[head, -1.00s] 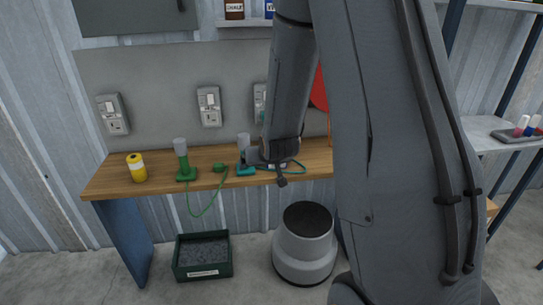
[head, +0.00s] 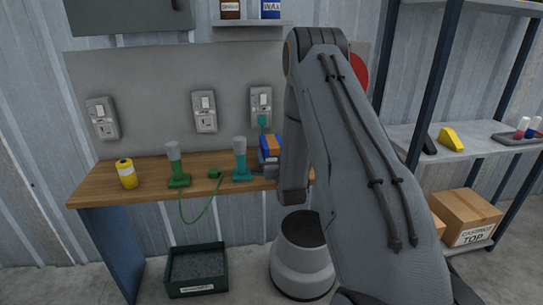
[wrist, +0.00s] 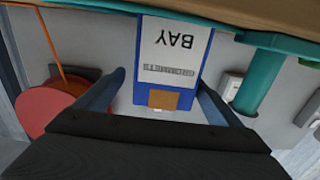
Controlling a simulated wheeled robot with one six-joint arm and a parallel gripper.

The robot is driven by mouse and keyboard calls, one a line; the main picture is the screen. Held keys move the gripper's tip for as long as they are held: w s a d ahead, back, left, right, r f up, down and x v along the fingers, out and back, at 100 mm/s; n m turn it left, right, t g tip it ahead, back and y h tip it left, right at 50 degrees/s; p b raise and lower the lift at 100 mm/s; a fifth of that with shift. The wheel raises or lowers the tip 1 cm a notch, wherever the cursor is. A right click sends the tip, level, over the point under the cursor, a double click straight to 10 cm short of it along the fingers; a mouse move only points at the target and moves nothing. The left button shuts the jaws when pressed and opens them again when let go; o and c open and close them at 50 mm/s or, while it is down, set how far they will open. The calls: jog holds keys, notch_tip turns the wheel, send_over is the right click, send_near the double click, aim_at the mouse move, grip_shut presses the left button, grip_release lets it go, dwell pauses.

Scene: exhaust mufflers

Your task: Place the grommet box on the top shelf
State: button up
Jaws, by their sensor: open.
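The grommet box (head: 269,150), blue with an orange-brown patch on top, stands on the wooden bench right of the teal tool. The rack's top shelf (head: 500,6) is cut off at the upper right.
A teal tool (head: 240,160), green tool (head: 176,166) and yellow can (head: 127,173) stand left on the bench (head: 100,188). The rack's middle shelf (head: 401,134) holds a yellow block (head: 451,138) and a tray (head: 515,139). A carton (head: 466,212) sits lower. A red disc (wrist: 52,110) is beside the box.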

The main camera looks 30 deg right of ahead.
jog(key=x, duration=0.3)
jog(key=p+x, duration=0.1)
jog(key=x, duration=0.1)
jog(key=shift+w+a+f, duration=0.1)
jog(key=shift+w+a, duration=0.1)
jog(key=shift+a, duration=0.1)
jog(key=c, duration=1.5)
jog(key=shift+c, duration=1)
